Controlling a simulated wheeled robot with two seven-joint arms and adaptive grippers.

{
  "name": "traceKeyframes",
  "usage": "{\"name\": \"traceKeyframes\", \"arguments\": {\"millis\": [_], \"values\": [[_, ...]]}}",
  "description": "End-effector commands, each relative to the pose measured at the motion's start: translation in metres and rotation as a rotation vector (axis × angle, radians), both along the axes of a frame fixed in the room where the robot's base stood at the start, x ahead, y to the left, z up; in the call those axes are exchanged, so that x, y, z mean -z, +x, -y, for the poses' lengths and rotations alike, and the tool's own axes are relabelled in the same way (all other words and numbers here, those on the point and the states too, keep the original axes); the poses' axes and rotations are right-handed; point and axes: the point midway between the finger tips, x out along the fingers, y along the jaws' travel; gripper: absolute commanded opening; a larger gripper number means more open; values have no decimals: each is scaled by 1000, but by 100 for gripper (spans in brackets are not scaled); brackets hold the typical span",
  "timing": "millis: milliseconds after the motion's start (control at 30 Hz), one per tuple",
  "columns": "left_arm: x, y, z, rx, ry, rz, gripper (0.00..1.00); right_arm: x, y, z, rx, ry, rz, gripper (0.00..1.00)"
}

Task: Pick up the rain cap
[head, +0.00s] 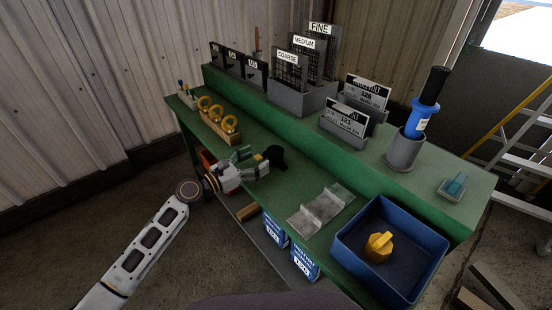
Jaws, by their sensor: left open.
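A small dark, rounded piece (277,157), which looks like the rain cap, sits on the green bench's lower surface near its middle. My left gripper (257,163) is open just to the left of it, reaching over the bench's front edge with its fingers toward the piece. Whether the fingers touch it cannot be told, and part of its left side is hidden by them. My right gripper is not in view.
A blue bin (345,246) with a yellow knobbed part (378,247) stands at the right. A clear grey bracket (321,207) lies between. A wooden block with yellow rings (219,122) is at the left. Racks and a grey cup (404,152) line the raised back shelf.

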Motion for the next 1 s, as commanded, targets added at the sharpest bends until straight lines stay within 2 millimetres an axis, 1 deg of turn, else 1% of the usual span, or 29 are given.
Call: {"name": "traceKeyframes", "arguments": {"millis": [267, 467, 733, 1000], "values": [[0, 1, 2, 0, 0, 0, 76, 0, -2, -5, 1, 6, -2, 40], [-1, 9, 14, 0, 0, 1, 76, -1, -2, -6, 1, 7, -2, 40], [-1, 23, 37, 0, -1, 1, 76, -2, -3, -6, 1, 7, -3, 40], [0, 28, 44, 0, 0, 0, 76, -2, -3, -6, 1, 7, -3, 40]]}}
